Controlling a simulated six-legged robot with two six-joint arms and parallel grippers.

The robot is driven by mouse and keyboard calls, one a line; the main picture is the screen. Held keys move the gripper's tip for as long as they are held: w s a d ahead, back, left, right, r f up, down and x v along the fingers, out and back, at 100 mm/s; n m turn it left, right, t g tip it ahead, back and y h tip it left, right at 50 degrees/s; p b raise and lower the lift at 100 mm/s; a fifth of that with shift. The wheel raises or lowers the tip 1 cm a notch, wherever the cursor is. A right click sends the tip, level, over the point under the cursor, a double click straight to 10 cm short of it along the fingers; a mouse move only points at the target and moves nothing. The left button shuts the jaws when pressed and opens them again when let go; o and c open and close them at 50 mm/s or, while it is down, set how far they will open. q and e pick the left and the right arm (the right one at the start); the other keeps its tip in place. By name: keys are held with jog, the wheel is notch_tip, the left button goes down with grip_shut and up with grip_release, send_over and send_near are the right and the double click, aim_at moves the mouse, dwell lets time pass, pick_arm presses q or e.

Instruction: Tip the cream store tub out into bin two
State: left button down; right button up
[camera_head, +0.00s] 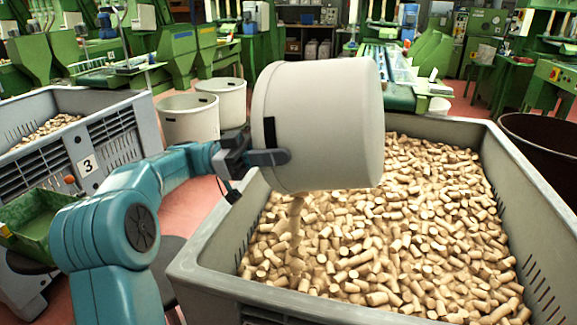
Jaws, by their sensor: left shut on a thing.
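The cream tub (325,120) is tipped well over onto its side above a large grey bin (205,255) full of corks (400,230). Its mouth is turned out of my sight, so I cannot see what is left inside. A thin stream of corks (296,220) falls from under its lower left edge onto the heap. My left gripper (268,157) is shut on the side of the tub near its left end. No number shows on this bin from here. My right gripper is not in view.
Two cream tubs (190,122) stand on the floor behind my arm. A green tray (35,218) is at lower left, a dark round container (545,150) at right. Green machines line the back.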

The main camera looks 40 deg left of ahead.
pick_arm(q)
jog(key=shift+s+a+r+t+h+b, duration=0.2)
jog(key=shift+s+a+r+h, duration=0.15)
jog(key=shift+a, duration=0.2)
jog(key=shift+s+a+r+t+h+b, duration=0.1)
jog(key=shift+a+r+t+h+b, duration=0.15)
jog(key=shift+a+h, duration=0.25)
